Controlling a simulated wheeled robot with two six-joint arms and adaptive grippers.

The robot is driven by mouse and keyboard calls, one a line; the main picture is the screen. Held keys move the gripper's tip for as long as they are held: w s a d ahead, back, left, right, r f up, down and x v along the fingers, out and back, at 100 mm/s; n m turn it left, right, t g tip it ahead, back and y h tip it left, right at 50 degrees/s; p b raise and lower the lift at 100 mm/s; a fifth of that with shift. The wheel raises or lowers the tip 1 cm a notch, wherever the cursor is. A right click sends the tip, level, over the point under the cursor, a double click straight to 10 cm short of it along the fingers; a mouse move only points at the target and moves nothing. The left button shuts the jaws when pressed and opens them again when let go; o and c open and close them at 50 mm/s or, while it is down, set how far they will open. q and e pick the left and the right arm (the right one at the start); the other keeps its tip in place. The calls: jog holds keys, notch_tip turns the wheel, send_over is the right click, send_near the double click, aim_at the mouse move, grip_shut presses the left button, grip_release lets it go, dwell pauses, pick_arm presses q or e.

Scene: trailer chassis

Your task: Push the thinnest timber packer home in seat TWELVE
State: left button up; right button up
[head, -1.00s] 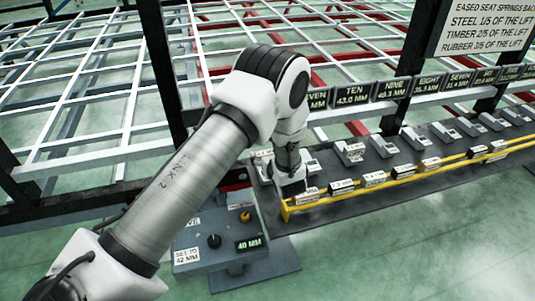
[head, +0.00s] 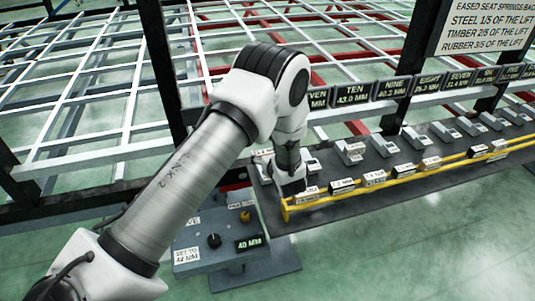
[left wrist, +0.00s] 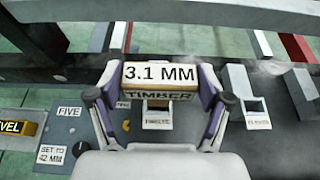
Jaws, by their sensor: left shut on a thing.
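My left gripper (left wrist: 158,100) is shut on a timber packer (left wrist: 160,75), a light block labelled "3.1 MM" and "TIMBER", in the left wrist view. The packer sits between the two fingers. Seat TWELVE (left wrist: 157,118), a light grey block with a label and a pale opening, shows just below the packer. The packer hides its upper part, and I cannot tell whether they touch. In the head view my left arm reaches down to the near-left end of the seat row, and its wrist hides the packer and seat TWELVE. My right gripper is in neither view.
A neighbouring seat (left wrist: 246,98) stands to the right. A grey control box (head: 215,240) with knobs and a "40 MM" display stands left of the row. A yellow rail (head: 400,180) with labelled blocks runs along the front. The white chassis frame (head: 90,90) lies behind.

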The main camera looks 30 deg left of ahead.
pick_arm(q)
jog(key=shift+f+b, duration=2.25)
jog(key=shift+f, duration=0.5)
jog(key=o, duration=1.1)
jog(key=v, duration=1.2)
